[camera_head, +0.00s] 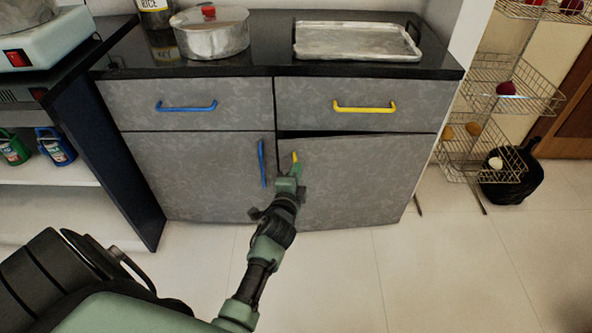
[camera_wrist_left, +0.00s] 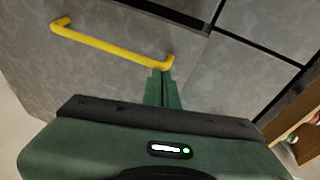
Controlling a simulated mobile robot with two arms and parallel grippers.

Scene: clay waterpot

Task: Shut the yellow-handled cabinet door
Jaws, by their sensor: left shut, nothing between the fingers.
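The yellow-handled cabinet door (camera_head: 355,180) is the grey lower right door. It stands slightly ajar, with a dark gap along its top edge. Its yellow handle (camera_head: 295,158) is mostly hidden behind my left gripper (camera_head: 292,173). In the left wrist view the yellow handle (camera_wrist_left: 112,44) runs across the grey door (camera_wrist_left: 100,75). My left gripper (camera_wrist_left: 162,80) is shut and empty, its fingertips at one end of the handle. I cannot tell whether they touch the handle or the door. My right gripper is not in view.
The lower left door with a blue handle (camera_head: 262,163) is beside it, and two drawers are above. A pot (camera_head: 210,33) and a tray (camera_head: 356,41) stand on the black countertop. A wire rack (camera_head: 490,90) and a black bag (camera_head: 515,175) are at right. Floor in front is clear.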

